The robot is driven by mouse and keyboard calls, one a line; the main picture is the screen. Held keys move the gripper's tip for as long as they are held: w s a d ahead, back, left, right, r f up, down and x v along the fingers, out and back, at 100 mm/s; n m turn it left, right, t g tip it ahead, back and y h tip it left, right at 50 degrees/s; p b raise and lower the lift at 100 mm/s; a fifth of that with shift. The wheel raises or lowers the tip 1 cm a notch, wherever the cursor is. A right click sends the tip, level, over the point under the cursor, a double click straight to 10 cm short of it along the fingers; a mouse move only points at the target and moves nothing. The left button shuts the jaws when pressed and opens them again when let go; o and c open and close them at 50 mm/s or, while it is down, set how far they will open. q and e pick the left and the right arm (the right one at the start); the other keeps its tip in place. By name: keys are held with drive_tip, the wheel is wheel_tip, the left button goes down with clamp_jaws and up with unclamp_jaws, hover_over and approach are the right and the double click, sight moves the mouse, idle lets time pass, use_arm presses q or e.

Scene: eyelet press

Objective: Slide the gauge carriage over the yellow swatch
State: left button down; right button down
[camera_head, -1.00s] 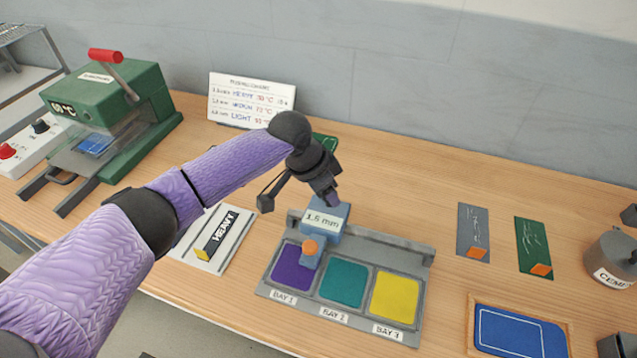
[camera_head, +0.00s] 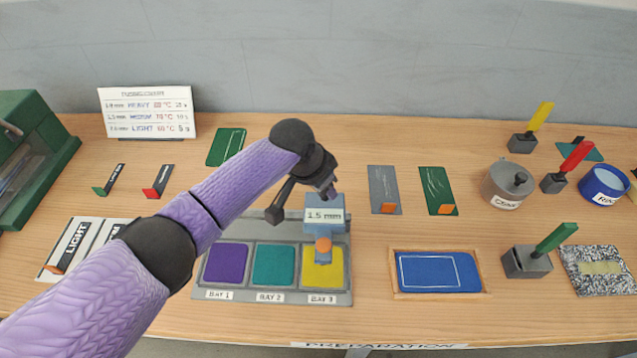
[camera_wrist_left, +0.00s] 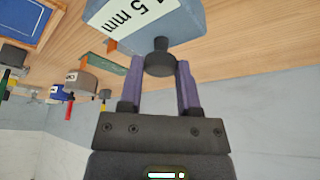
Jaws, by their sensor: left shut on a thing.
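The blue-grey gauge carriage (camera_head: 323,228), marked "1.5 mm", sits on the grey swatch tray (camera_head: 212,294) at bay 3. Its orange-tipped arm reaches over the yellow swatch (camera_head: 335,277), covering the swatch's upper middle. The purple swatch (camera_head: 227,264) in bay 1 and the teal swatch (camera_head: 273,265) in bay 2 are uncovered. My left gripper (camera_head: 329,191) is at the top of the carriage. In the left wrist view its fingers (camera_wrist_left: 160,75) are shut on the carriage's dark knob (camera_wrist_left: 160,58). My right gripper is not in view.
A framed blue panel (camera_head: 440,270) lies right of the tray. Grey and green cards (camera_head: 383,188) lie behind it. Pots (camera_head: 508,184) and coloured-handled tools stand farther right. A green press (camera_head: 30,150) stands at the left edge.

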sight(313, 209)
use_arm(q)
drive_tip(key=shift+d, duration=0.2)
drive_tip(key=c, duration=0.6)
unclamp_jaws()
drive_tip(key=shift+c, duration=0.2)
drive_tip(key=o, duration=0.3)
drive_tip(key=shift+d, duration=0.15)
drive_tip(key=p+v, duration=0.3)
drive_tip(key=v, duration=0.7)
